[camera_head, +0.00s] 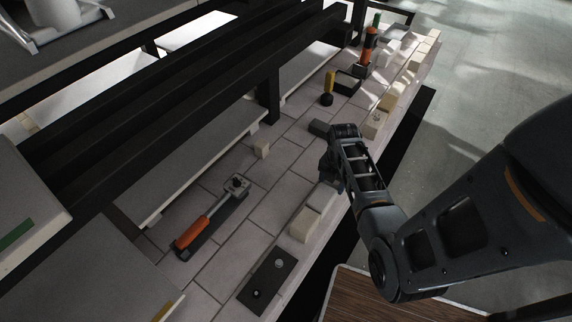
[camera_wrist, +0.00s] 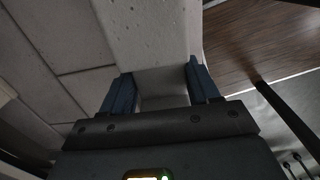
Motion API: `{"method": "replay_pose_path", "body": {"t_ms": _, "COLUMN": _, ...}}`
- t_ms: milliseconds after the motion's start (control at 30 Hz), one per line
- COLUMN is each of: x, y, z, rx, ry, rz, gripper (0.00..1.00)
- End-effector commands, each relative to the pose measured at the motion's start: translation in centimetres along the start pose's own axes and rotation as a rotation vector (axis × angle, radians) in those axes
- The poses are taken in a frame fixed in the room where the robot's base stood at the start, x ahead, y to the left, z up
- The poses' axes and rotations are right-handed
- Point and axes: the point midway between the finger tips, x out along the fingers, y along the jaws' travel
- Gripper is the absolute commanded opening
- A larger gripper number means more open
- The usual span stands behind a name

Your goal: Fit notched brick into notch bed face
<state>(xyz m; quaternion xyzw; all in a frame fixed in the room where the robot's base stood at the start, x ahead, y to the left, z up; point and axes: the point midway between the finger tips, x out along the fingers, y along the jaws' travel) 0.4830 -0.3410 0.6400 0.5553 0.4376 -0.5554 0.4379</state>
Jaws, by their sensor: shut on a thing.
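My gripper (camera_head: 328,172) is low over the right edge of the brick deck, just behind a pale block. In the wrist view its two blue fingers (camera_wrist: 158,88) are shut on a pale brick (camera_wrist: 163,84), one finger on each side. I take this for the notched brick; its notch is not clear to see. A pitted pale surface (camera_wrist: 150,35) runs away from the fingers at the top of that view. Whether the held brick touches it I cannot tell. The notch bed face cannot be made out in the head view, where my wrist hides the spot.
Pale blocks (camera_head: 305,224) line the deck's right edge. A yellow-and-black tool (camera_head: 328,90) stands farther back. Dark beams (camera_head: 190,95) run along the left.

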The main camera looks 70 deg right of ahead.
Motion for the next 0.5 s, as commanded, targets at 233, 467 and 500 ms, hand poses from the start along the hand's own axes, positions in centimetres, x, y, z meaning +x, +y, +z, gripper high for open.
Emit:
{"method": "replay_pose_path", "body": {"t_ms": 233, "x": 0.11, "y": 0.07, "z": 0.06, "rx": 0.000, "ry": -0.001, "rz": 0.001, "gripper": 0.17}}
{"method": "replay_pose_path", "body": {"t_ms": 467, "x": 0.13, "y": 0.05, "z": 0.05, "rx": 0.000, "ry": -0.001, "rz": 0.001, "gripper": 0.74}}
{"method": "replay_pose_path", "body": {"t_ms": 500, "x": 0.14, "y": 0.04, "z": 0.04, "rx": 0.000, "ry": -0.001, "rz": 0.001, "gripper": 0.78}}
